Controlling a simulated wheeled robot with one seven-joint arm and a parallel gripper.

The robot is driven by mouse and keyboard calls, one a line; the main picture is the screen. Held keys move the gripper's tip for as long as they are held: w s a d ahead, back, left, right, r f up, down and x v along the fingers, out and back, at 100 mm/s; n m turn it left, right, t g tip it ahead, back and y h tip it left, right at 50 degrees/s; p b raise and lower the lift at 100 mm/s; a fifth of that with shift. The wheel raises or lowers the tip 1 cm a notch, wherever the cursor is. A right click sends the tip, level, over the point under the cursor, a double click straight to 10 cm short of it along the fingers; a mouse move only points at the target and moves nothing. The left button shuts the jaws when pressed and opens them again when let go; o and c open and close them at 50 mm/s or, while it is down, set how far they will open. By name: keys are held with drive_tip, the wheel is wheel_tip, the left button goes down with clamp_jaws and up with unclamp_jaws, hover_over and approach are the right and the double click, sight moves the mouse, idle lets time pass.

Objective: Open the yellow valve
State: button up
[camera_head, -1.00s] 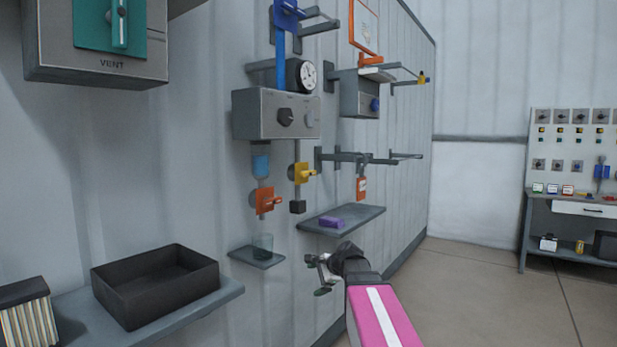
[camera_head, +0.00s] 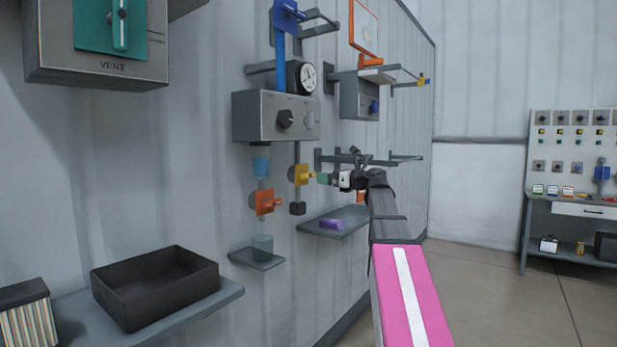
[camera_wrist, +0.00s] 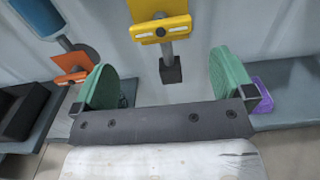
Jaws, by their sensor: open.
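The yellow valve (camera_head: 301,175) is a yellow plate with a yellow lever on a grey pipe below a grey control box. In the wrist view the yellow valve (camera_wrist: 160,22) is at the top middle, its lever lying crosswise in front of the plate. My gripper (camera_head: 333,174) is just to the right of the valve in the head view. In the wrist view my gripper (camera_wrist: 167,80) has its two green fingers wide apart and empty. The valve appears ahead of and between the fingers, apart from both. A small dark block (camera_wrist: 170,70) ends the pipe below the valve.
An orange valve (camera_head: 266,202) on another pipe is to the lower left, above a clear cup (camera_head: 262,247) on a small shelf. A purple block (camera_head: 331,224) lies on a grey shelf below my gripper. A dark tray (camera_head: 155,283) stands at left.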

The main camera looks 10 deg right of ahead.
sight(310, 175)
drive_tip(key=x, duration=0.9)
drive_tip(key=shift+w+a+f, duration=0.1)
drive_tip(key=shift+w+a, duration=0.15)
drive_tip(key=c, duration=0.6)
